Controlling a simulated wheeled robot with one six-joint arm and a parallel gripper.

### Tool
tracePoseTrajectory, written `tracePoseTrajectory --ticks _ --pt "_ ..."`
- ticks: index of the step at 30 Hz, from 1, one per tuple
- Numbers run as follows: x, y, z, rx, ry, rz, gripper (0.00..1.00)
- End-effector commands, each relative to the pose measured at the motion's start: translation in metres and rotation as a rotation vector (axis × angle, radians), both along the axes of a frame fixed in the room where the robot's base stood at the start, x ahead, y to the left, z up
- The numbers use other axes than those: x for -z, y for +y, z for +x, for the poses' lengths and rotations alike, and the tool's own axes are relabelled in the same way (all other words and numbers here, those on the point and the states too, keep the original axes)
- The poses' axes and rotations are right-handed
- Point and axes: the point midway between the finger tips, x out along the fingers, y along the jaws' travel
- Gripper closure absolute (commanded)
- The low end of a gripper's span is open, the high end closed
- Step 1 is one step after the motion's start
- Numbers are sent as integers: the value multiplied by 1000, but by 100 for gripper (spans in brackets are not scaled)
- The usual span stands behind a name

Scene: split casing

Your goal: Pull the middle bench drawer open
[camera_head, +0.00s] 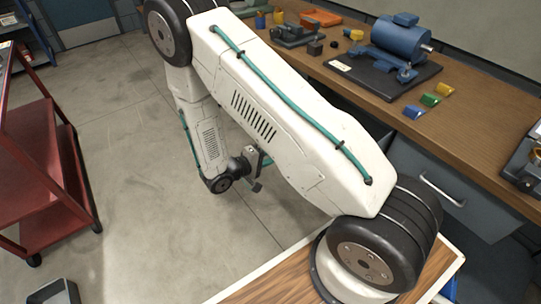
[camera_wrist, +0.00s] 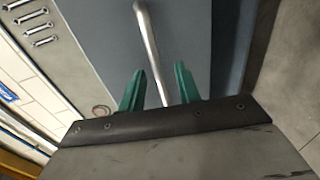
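In the wrist view, a silver bar handle (camera_wrist: 149,45) runs along a blue-grey drawer front (camera_wrist: 105,40). My gripper (camera_wrist: 158,88) has its two green fingers apart, one on each side of the handle's near end. A gap shows between the handle and each finger; I cannot tell how deep the fingers reach around it. In the head view, my arm hides most of the bench front, and my gripper is mostly hidden there too. A grey drawer front with a silver handle (camera_head: 442,190) shows at the right; I cannot tell whether it is the middle one.
The wooden bench top (camera_head: 470,140) carries a blue motor (camera_head: 401,38) on a dark plate, a vise (camera_head: 296,32) and small coloured blocks. A red cart (camera_head: 45,155) stands at the left. A grey bin (camera_head: 55,294) sits at lower left. The floor between is clear.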

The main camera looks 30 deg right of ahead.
Motion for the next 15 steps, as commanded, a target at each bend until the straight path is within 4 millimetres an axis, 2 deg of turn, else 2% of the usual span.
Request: tracePoseTrajectory --ticks 8,11,15 --pt "-1 2 1 -3 -2 0 68" --pt "-2 11 1 -6 -2 0 68" --pt "-7 33 -1 -7 -2 0 68"
